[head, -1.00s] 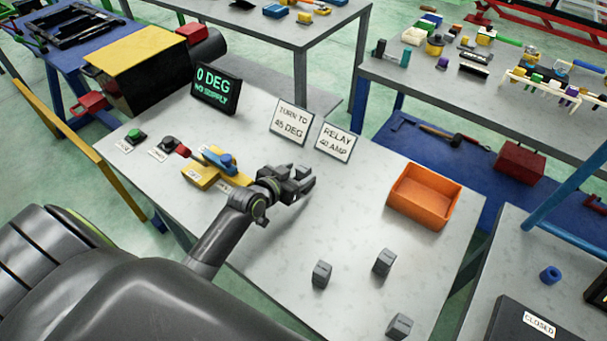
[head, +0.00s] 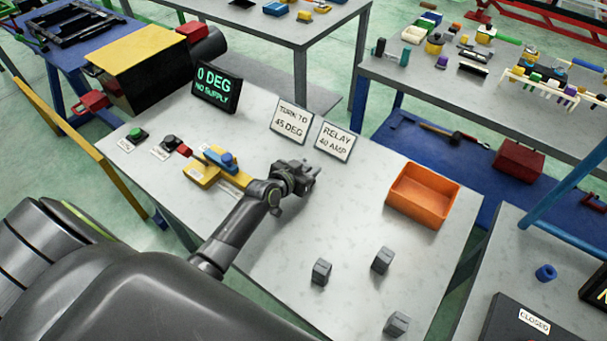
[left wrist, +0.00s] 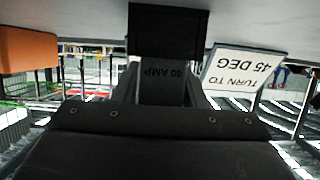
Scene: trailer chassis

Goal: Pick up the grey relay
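My left gripper (head: 303,178) is above the table, in front of the two white cards. In the left wrist view a dark grey block, the grey relay (left wrist: 162,88), sits between the fingers, with upside-down "40 AMP" lettering and a wider black part at its far end. The fingers are against its sides. In the head view the gripper mostly hides it. Three similar grey blocks stand apart at the table's front right: one on the left (head: 321,271), one farther back (head: 382,260) and one nearest (head: 397,324). My right gripper is not in view.
The "RELAY 40 AMP" card (head: 335,141) and "TURN TO 45 DEG" card (head: 291,118) stand behind the gripper. A display (head: 216,88) reads "0 DEG NO SUPPLY". A yellow fixture (head: 202,172) with a blue part is left. An orange bin (head: 424,197) stands right. The table middle is clear.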

